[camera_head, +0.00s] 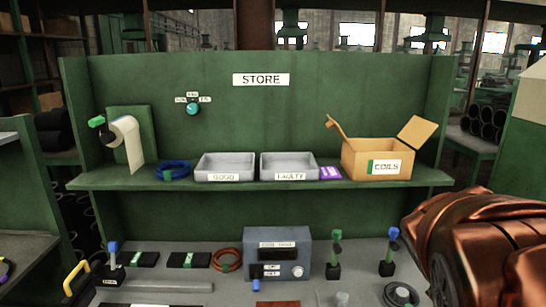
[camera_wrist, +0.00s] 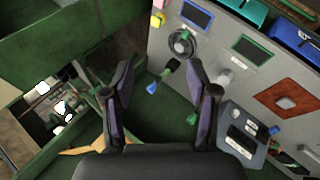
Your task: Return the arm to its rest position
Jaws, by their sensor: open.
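My gripper (camera_wrist: 160,68) shows in the wrist view with its two dark fingers spread apart. Nothing is between the fingertips, and the grey bench top lies some way beyond them. The gripper is not visible in the head view. A bulky copper-coloured shape at the right edge of the head view appears to be part of my arm; it covers the right end of the bench.
The shelf holds the grey GOOD tray (camera_head: 225,162), the FAULTY tray (camera_head: 288,162) and an open COILS carton (camera_head: 378,160). Below are a grey tester box (camera_head: 278,252), a copper-coloured coil (camera_head: 227,260) and upright stands with green (camera_head: 336,240) and blue (camera_head: 392,238) tops.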

